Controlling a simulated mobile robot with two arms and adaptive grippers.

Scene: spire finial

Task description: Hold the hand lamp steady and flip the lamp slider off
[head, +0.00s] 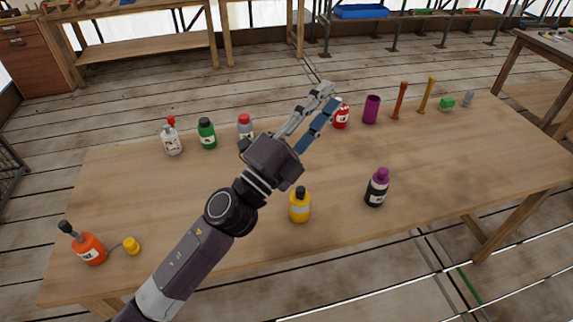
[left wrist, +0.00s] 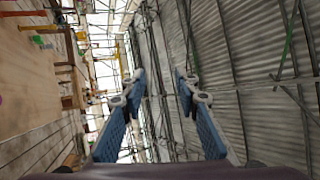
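I cannot pick out a hand lamp or its slider for sure in either view. My left gripper (head: 331,95) reaches over the middle of the wooden table in the head view. Its two blue-padded fingers stand apart with nothing between them; the left wrist view also shows this gap (left wrist: 159,78). The left gripper hides part of the table and partly covers a red-capped bottle (head: 245,124). A red bottle (head: 341,117) appears just beyond its fingers. My right gripper is in neither view.
The table (head: 300,245) bears a yellow bottle (head: 299,207), a purple-capped black bottle (head: 377,189), an orange bottle (head: 88,248), a green bottle (head: 207,134), a purple cylinder (head: 371,109) and a green block (head: 447,104). Its right part has free room. A shelf bench (head: 140,50) stands behind.

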